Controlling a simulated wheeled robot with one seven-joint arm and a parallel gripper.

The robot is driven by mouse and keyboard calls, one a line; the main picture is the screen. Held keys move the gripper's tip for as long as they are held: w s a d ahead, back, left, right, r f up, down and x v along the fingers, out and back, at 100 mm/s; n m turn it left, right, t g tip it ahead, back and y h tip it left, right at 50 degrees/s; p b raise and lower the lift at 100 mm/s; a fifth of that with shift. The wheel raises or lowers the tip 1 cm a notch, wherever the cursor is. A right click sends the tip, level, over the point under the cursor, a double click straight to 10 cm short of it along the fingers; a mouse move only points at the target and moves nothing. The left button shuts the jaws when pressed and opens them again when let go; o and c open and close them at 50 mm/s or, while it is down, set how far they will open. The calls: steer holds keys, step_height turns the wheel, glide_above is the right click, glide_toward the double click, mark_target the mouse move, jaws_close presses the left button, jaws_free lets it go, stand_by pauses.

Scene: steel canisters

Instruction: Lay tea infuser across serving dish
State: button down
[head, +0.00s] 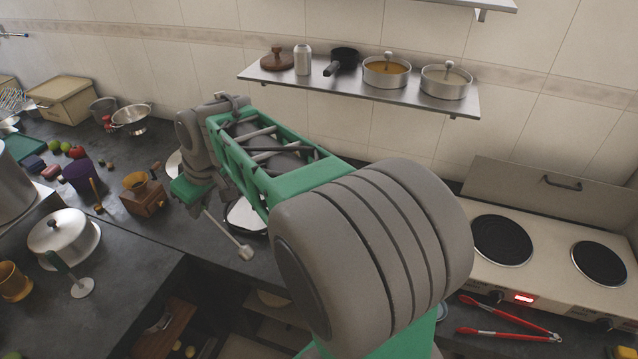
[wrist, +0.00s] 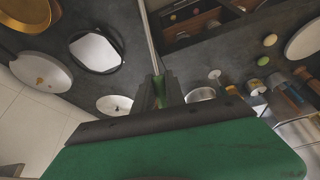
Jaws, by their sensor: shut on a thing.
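My gripper (head: 204,205) is shut on a thin pale rod that looks like the tea infuser (head: 228,234). The rod slants down to the right in the head view and ends in a small pale knob. In the wrist view the infuser (wrist: 149,35) runs from the jaws (wrist: 159,92) past the top edge, so its far end is hidden there. A white dish with a dark rim, apparently the serving dish (head: 245,214), is partly behind the infuser and my arm. In the wrist view this dish (wrist: 95,52) lies left of the rod, apart from it in the picture.
A wooden coffee grinder (head: 143,196), a purple pot (head: 82,177) and a lidded pot (head: 62,235) stand to the left. A white plate (wrist: 115,105) is near the dish. The hotplate (head: 502,240) is at right; a wall shelf (head: 330,88) with pots is above.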

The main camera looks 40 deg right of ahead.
steer(key=w+d+f+n+g+y+p, duration=0.2)
steer(key=d+n, duration=0.5)
steer(key=d, duration=0.4)
steer(key=s+d+f+n+g+p, duration=0.1)
steer(key=s+d+f+n, duration=0.15)
steer(key=d, duration=0.25)
steer(key=s+d+f+n+g+y, duration=0.1)
steer(key=s+d+f+n, duration=0.1)
steer(key=d+n, duration=0.25)
steer(key=s+d+f+n+g+p, duration=0.1)
steer(key=s+d+f+n, duration=0.15)
steer(key=d, duration=0.35)
step_height(320, 180, down, 10)
steer(key=b, duration=0.7)
steer(key=shift+r, duration=0.25)
steer(key=shift+w+a, duration=0.1)
steer(key=c, duration=1.3)
jaws_free()
